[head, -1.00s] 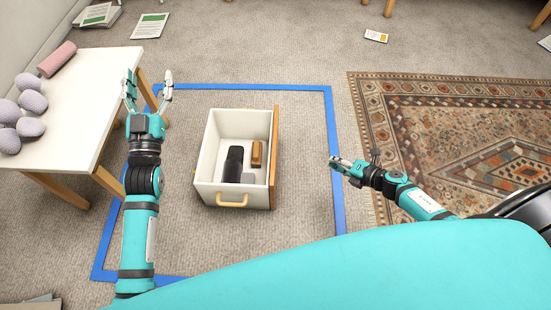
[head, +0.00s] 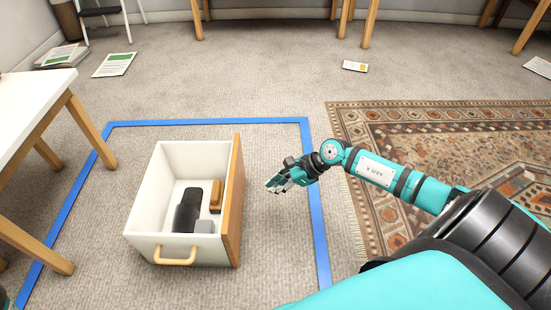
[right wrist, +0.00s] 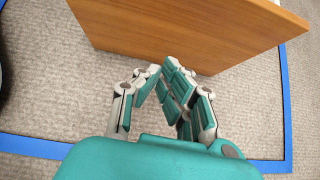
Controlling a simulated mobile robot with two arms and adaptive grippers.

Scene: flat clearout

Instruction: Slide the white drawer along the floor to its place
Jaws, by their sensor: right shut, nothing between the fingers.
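The white drawer (head: 150,205) stands on the carpet, with a wooden panel (head: 236,205) on its right side and a yellow handle (head: 175,257) on its near side. It is inside the blue tape outline (head: 210,122) on the floor. My right gripper (head: 271,185) is shut and empty, to the right of the panel with a gap between. In the right wrist view the fingers (right wrist: 160,70) point at the wooden panel (right wrist: 190,35); I cannot tell there whether they touch.
In the drawer lie a black object (head: 188,208), a brown block (head: 216,196) and a grey block (head: 204,226). A white table (head: 30,105) stands at the left. A patterned rug (head: 440,140) lies at the right. Carpet behind the outline is mostly clear.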

